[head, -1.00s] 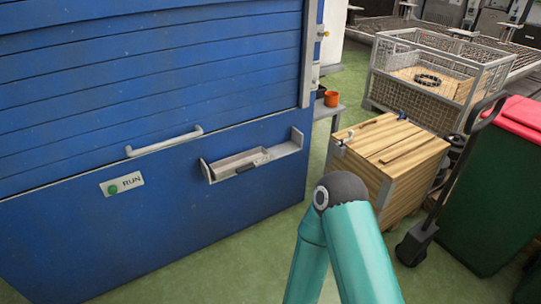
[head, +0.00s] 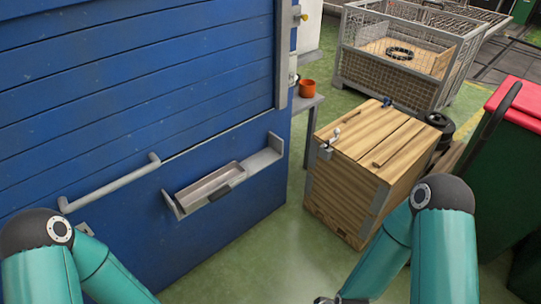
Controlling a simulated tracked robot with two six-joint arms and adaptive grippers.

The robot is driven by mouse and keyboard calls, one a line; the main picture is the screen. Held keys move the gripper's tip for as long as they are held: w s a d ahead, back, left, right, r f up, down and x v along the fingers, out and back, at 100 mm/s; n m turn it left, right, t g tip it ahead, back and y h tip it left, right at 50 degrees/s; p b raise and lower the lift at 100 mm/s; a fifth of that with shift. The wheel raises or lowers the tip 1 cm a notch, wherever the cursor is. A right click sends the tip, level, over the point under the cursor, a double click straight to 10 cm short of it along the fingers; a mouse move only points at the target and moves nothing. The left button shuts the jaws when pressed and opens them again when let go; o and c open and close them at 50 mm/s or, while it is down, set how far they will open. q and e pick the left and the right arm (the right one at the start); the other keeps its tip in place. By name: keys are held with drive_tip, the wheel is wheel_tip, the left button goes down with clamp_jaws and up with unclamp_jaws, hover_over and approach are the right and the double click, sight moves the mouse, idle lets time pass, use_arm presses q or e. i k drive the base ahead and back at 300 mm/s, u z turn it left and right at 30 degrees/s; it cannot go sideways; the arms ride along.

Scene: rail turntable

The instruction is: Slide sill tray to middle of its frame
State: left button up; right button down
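The sill tray (head: 208,183) is a shallow grey open box with a dark piece on its front side. It sits in a long grey sill frame (head: 262,161) on the blue wall, toward the frame's left end. The right part of the frame is bare, up to its upright end plate. My two teal arms show at the bottom left and bottom right, apart from the tray.
A grey bar handle (head: 110,183) sticks out of the blue shutter (head: 130,110) left of the tray. A wooden crate (head: 370,165) with a small fitting on top stands to the right. An orange pot (head: 307,88) is on a side shelf. Green floor between is clear.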

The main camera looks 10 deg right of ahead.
sight(216, 185)
drive_tip(key=u, duration=0.2)
drive_tip(key=i, duration=1.4)
drive_tip(key=u, duration=0.75)
drive_tip(key=k, duration=0.85)
drive_tip(key=u, duration=0.15)
drive_tip(key=i, duration=0.9)
drive_tip(key=z, duration=0.1)
